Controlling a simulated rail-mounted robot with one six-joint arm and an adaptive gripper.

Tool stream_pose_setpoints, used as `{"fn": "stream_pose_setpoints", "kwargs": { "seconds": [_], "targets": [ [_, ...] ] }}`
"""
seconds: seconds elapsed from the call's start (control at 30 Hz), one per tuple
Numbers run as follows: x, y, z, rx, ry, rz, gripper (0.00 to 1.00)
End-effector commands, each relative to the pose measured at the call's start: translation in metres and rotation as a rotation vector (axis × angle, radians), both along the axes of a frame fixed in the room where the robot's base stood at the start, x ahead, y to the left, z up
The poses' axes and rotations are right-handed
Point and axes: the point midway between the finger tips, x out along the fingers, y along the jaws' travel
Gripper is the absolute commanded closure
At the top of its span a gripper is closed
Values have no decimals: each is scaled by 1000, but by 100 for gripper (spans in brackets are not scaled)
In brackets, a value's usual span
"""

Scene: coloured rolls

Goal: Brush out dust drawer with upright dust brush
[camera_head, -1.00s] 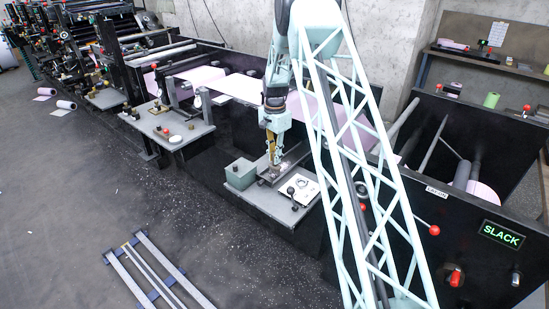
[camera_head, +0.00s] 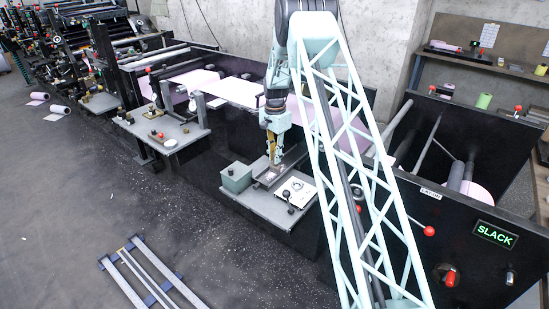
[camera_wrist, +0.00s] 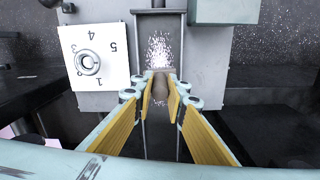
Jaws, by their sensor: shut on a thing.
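The dust drawer (camera_wrist: 160,24) is a narrow grey metal tray. Pale pink-white dust specks (camera_wrist: 160,50) lie on its floor, with a few more close to the fingertips. My gripper (camera_wrist: 159,84) is shut on the dust brush (camera_wrist: 161,86), a brownish piece between the yellow-padded fingers. Its lower end is hidden, so I cannot tell whether it touches the floor. In the head view my gripper (camera_head: 274,160) points down over the back part of the drawer (camera_head: 266,183), on a small grey bench.
A white dial plate (camera_head: 297,191) with a knob stands right of the drawer, and a grey-green box (camera_head: 236,177) left of it. The black machine frame runs behind. Another small bench (camera_head: 165,135) stands further left. Rails (camera_head: 150,272) lie on the floor.

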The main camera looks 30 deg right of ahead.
Motion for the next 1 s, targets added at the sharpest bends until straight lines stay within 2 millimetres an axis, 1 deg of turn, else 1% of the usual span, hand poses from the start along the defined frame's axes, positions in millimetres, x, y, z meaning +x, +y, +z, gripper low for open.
{"fn": "stream_pose_setpoints", "kwargs": {
  "seconds": [0.27,0.8,1.0],
  "targets": [
    [1,-2,0,0,0,0,98],
    [11,-29,-1,0,0,0,98],
    [14,-35,-2,1,1,0,98]
  ]
}}
